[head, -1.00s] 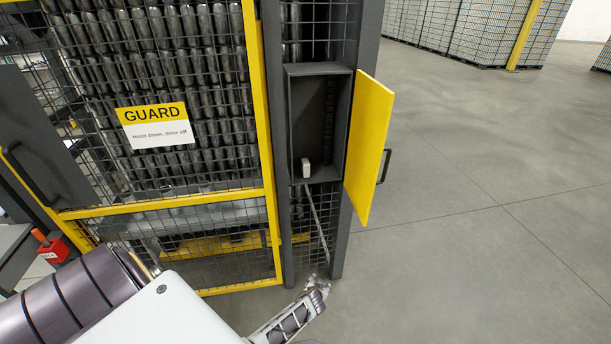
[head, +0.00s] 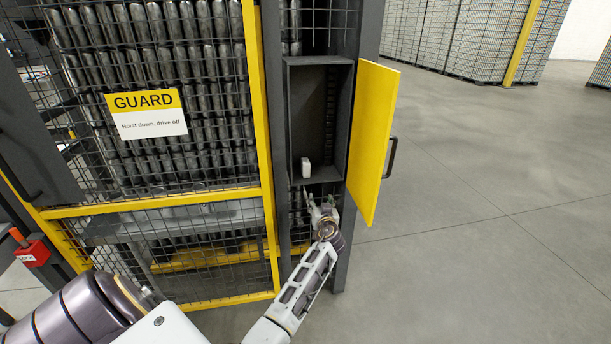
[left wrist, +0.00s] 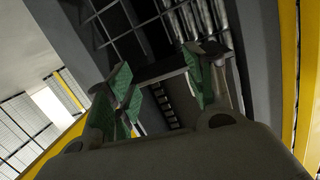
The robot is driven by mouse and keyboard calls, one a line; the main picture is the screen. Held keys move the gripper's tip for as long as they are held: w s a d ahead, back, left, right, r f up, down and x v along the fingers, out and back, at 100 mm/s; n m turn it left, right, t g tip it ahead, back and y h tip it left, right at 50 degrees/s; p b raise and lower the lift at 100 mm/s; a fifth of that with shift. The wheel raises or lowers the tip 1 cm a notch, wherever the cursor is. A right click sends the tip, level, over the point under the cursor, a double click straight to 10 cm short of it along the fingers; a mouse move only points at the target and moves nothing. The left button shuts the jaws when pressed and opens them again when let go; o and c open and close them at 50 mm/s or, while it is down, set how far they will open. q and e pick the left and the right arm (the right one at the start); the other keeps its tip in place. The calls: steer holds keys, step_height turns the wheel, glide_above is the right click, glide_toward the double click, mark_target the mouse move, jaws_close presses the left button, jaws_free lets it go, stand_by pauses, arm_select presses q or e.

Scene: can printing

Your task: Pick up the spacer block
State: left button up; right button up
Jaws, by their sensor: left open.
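The spacer block is a small pale block (head: 306,167) standing on the floor of an open dark cabinet (head: 287,120), near its front left. My left gripper (head: 318,206) is just below the cabinet's lower edge, under the block and apart from it. In the left wrist view the left gripper (left wrist: 160,82) has its green-padded fingers spread with nothing between them. I cannot make out the block in the left wrist view. My right gripper is not in view.
The yellow cabinet door (head: 371,145) stands open to the right, with a dark handle. A yellow-framed mesh guard with a GUARD sign (head: 147,113) is on the left. A red lock box (head: 33,253) is at lower left. Grey floor is clear at right.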

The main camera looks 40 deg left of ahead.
arm_select(q)
steer(key=a+r+n+y+b, duration=0.1)
steer(key=a+r+n+y, duration=0.1)
steer(key=r, duration=0.5)
steer(key=shift+s+a+r+n+y+b, duration=0.3)
steer(key=shift+s+a+r+n+b, duration=0.1)
steer(key=shift+a, duration=0.15)
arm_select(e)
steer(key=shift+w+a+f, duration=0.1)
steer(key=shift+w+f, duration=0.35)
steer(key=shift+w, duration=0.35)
arm_select(q)
steer(key=shift+w, duration=0.1)
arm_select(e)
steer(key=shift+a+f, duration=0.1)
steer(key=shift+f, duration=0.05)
